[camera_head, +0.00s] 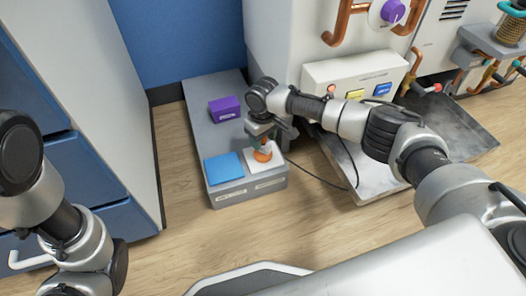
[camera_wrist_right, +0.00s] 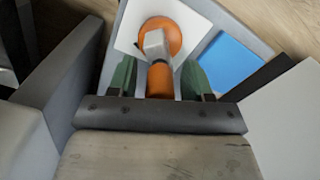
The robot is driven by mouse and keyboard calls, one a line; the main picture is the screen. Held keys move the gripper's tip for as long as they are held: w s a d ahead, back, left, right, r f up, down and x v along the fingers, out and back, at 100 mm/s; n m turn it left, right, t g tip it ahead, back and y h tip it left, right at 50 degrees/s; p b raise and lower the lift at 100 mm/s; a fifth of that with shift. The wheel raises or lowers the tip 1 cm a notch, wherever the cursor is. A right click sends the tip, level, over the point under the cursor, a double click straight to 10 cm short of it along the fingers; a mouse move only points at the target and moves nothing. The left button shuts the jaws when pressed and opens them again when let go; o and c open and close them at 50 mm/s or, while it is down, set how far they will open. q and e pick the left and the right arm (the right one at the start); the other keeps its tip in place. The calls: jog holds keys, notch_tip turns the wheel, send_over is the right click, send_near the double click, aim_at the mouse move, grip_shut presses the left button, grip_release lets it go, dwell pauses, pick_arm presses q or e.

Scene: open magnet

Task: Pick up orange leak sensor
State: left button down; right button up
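The orange leak sensor (camera_head: 264,154) stands on a white square pad at the near end of a long grey platform. In the right wrist view it has a round orange head (camera_wrist_right: 177,32), a pale grey block in its middle and an orange stem. My right gripper (camera_head: 262,140) is right above it, pointing down. In the right wrist view the green fingers of my right gripper (camera_wrist_right: 159,78) are on both sides of the orange stem, with narrow gaps showing. My left arm comes in at the left; its gripper is out of view.
The grey platform (camera_head: 208,131) also bears a blue square pad (camera_head: 224,168) and a purple block (camera_head: 224,108). A white machine with a button panel (camera_head: 355,80) and a metal tray (camera_head: 462,140) are at the right. A cabinet with blue drawers (camera_head: 86,190) is at the left. Wooden floor lies between.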

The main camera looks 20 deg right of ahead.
grip_shut()
jog(key=shift+r, duration=0.15)
